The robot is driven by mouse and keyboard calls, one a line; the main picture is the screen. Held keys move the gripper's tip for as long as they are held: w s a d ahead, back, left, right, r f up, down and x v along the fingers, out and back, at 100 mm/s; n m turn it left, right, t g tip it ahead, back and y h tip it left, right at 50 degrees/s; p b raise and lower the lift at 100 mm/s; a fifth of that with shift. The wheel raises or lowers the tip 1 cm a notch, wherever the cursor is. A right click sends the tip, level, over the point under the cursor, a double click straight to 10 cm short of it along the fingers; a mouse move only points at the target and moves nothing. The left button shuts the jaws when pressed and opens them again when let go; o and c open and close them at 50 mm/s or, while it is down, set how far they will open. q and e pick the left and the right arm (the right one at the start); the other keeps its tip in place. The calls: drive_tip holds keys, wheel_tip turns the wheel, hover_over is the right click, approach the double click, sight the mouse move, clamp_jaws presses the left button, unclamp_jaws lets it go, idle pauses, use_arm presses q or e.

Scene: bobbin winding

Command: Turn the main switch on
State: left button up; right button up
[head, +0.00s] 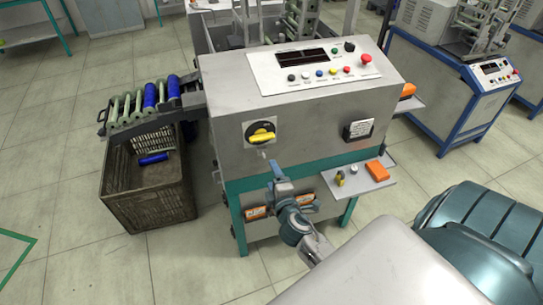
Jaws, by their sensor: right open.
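The main switch (261,133) is a rotary switch with a yellow knob on a dark plate, on the front face of the grey winding machine (225,145). Its yellow handle lies close to horizontal, with its right end slightly higher. My right gripper (270,164) is open just below the switch, in front of the machine. It looks empty. Whether it touches the machine face cannot be told from this view. My left gripper is not in view.
A control panel (310,70) with buttons and a red emergency stop tops the machine. A side shelf (350,190) holds an orange item (377,171). A dark crate (150,185) stands left, under a rack of bobbins (148,97). Tiled floor is free in front.

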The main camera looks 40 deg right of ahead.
drive_tip(key=n+t, duration=0.1)
drive_tip(key=t, duration=0.1)
approach(263, 140)
drive_tip(key=p+x, duration=0.1)
drive_tip(key=x, duration=0.6)
drive_tip(key=shift+w+d, duration=0.1)
drive_tip(key=shift+w, duration=0.5)
drive_tip(key=shift+w+d, duration=0.1)
drive_tip(key=shift+w+d, duration=0.1)
drive_tip(key=shift+w, duration=0.25)
drive_tip(key=shift+w+d, duration=0.1)
drive_tip(key=shift+w, duration=0.15)
drive_tip(key=shift+w+d+g, duration=0.15)
drive_tip(key=shift+w+g, duration=0.15)
drive_tip(key=shift+w, duration=0.15)
